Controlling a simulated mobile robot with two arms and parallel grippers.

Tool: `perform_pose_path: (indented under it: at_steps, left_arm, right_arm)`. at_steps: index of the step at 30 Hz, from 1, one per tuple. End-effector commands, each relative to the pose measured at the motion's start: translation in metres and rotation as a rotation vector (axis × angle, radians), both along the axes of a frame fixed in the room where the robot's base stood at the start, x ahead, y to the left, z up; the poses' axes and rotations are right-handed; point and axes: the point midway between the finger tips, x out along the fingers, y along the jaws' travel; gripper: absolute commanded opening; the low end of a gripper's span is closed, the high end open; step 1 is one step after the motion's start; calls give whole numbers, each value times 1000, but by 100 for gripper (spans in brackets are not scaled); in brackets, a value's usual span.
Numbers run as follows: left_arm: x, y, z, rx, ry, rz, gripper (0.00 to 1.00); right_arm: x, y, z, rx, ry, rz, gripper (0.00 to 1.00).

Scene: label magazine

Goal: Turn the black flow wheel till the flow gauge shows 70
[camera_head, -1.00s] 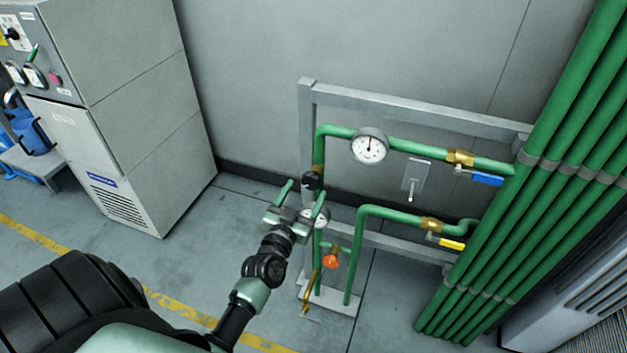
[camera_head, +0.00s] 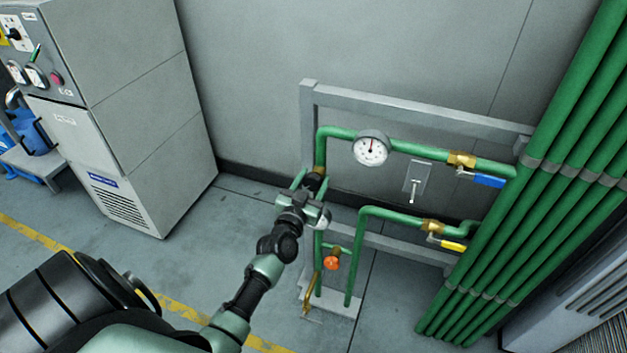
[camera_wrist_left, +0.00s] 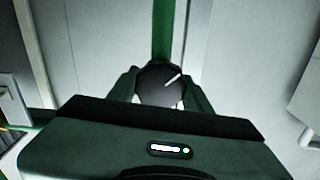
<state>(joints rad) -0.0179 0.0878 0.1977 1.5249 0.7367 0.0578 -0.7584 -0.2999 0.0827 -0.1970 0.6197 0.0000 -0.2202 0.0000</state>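The black flow wheel (camera_head: 317,172) sits on the green pipe at the left end of the rack, partly hidden by my left gripper. In the left wrist view the wheel (camera_wrist_left: 158,84) has a white mark pointing to the upper right. My left gripper (camera_head: 315,181) has a finger on each side of the wheel. The fingers (camera_wrist_left: 162,92) look closed onto its rim. A round white gauge (camera_head: 371,151) on the upper pipe has its needle near straight up; its numbers are too small to read. A lower dial is hidden behind my gripper. My right gripper is out of view.
Blue (camera_head: 488,181) and yellow (camera_head: 452,245) lever handles and an orange knob (camera_head: 331,263) are on the pipes. A grey lever plate (camera_head: 417,178) is beside the gauge. A grey cabinet (camera_head: 150,120) stands left; floor between is clear.

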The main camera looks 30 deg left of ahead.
Motion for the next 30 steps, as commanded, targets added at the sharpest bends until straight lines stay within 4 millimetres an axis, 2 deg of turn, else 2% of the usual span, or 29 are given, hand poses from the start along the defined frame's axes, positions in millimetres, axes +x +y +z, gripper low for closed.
perform_pose_path:
  at_steps: [8, 14, 30]
  left_arm:
    - [0, 0, 0, -34, -7, 0, 9]
    - [0, 1, 0, -135, -32, 0, 9]
    - [-1, 1, -1, -616, -147, -1, 9]
  right_arm:
    - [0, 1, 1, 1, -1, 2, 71]
    - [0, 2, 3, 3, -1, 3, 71]
    - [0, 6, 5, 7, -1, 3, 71]
